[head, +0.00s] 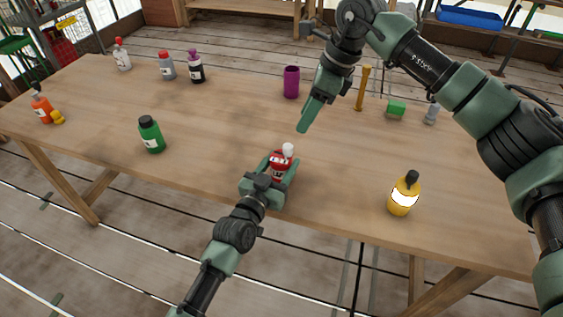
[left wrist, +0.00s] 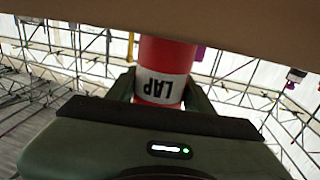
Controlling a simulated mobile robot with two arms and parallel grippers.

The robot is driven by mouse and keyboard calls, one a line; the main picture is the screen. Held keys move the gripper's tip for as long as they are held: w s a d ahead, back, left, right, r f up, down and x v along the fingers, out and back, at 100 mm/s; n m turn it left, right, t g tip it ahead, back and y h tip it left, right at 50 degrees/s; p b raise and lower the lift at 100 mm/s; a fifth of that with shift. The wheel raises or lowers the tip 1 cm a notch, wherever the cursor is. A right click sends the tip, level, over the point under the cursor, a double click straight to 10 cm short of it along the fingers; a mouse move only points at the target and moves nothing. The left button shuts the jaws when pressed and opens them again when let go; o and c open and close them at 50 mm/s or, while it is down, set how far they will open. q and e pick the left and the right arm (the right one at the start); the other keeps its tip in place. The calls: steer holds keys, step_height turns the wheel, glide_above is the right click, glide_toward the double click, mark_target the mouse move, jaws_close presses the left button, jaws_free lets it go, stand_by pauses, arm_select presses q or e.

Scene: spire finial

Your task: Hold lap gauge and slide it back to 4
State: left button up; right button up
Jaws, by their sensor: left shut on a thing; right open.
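A red bottle with a white cap and a white label, the lap gauge (head: 279,169), stands near the front edge of the table. In the left wrist view its label (left wrist: 160,87) reads LAP, upside down. My left gripper (head: 282,164) is shut on it, one finger on each side. The fingers partly hide its sides in the head view. My right gripper (head: 304,128) is open and empty, pointing down above the table beyond the bottle. Its two fingers overlap in the head view. No number 4 or scale is readable.
On the wooden table (head: 225,110), a green bottle (head: 151,135) stands left and a yellow bottle (head: 404,195) right of the lap gauge. The table's middle is mostly clear.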

steer(key=s+f+n+g+y, duration=0.1)
steer(key=s+f, duration=0.2)
steer(key=f, duration=0.1)
steer(key=s+f+n+g+y, duration=0.1)
steer(key=s+f+g, duration=0.1)
steer(key=s+f, duration=0.2)
steer(key=s+f+n+g+y, duration=0.1)
steer(key=s+f+y, duration=0.1)
steer(key=s+f, duration=0.2)
steer(key=shift+s+d+f+n+g, duration=0.1)
steer(key=shift+d+f+n+g, duration=0.1)
steer(key=shift+f, duration=0.4)
steer(key=shift+s+d+f+n+g, duration=0.1)
steer(key=shift+d+f, duration=0.1)
steer(key=shift+f, duration=0.35)
steer(key=s+a+f+t+y, duration=0.2)
steer(key=s+a+y, duration=0.4)
steer(key=s+y, duration=0.3)
steer(key=m+t+h, duration=0.2)
steer(key=m+t, duration=0.5)
steer(key=t, duration=0.5)
glide_toward(292, 152)
steer(key=x, duration=1.1)
steer(key=shift+w+a, duration=0.2)
steer(key=shift+a, duration=0.05)
steer(key=shift+c, duration=0.4)
jaws_close()
